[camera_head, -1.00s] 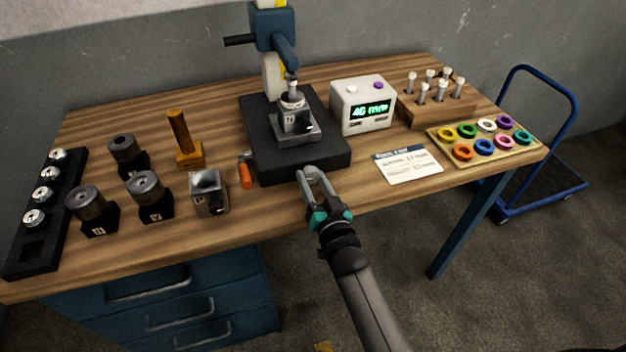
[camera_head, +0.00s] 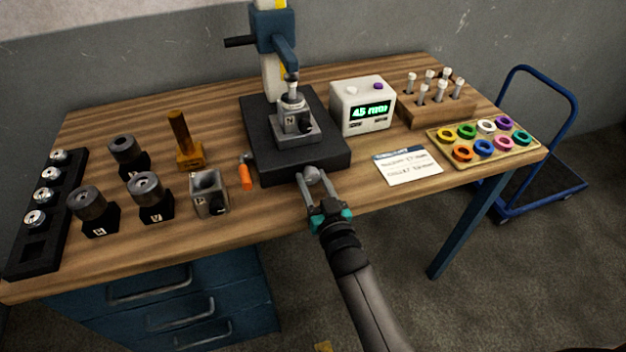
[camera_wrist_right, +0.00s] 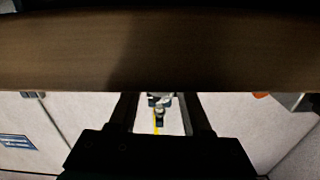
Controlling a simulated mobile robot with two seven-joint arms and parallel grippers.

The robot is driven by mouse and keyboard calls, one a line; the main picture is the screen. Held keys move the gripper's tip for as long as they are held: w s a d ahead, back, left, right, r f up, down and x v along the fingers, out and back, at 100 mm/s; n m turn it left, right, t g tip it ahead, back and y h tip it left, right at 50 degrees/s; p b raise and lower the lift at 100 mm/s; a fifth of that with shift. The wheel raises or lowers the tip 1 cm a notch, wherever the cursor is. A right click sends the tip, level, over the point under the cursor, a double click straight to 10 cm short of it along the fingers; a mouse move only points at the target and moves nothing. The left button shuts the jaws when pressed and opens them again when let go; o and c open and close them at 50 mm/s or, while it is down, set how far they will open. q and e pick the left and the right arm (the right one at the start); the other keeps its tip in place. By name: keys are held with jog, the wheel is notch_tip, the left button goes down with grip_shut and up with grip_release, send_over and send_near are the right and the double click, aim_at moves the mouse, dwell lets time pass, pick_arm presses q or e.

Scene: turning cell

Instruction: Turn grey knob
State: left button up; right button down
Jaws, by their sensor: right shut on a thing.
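The grey knob (camera_head: 311,173) is a small round knob at the front edge of the black base plate (camera_head: 325,158) of the press stand. My right gripper (camera_head: 313,182) comes from the front, its two fingers shut on the knob from either side. The white display box (camera_head: 350,110) behind to the right reads what looks like "45 mm" in green. In the right wrist view, my fingers (camera_wrist_right: 160,115) show as dark shapes, and I cannot make out the knob there. My left gripper is not in view.
The press column (camera_head: 273,50) stands behind, with a grey block (camera_head: 295,125) marked N under its ram. An orange-handled tool (camera_head: 246,177) and a grey holder (camera_head: 209,191) lie left of the base. A white card (camera_head: 408,167) and a ring tray (camera_head: 535,150) are right.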

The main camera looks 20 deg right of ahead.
jog(key=n, duration=0.4)
jog(key=shift+n, duration=0.3)
jog(key=n, duration=0.5)
jog(key=shift+n, duration=0.4)
jog(key=shift+c, duration=1.7)
grip_release()
jog(key=shift+s+f, duration=0.1)
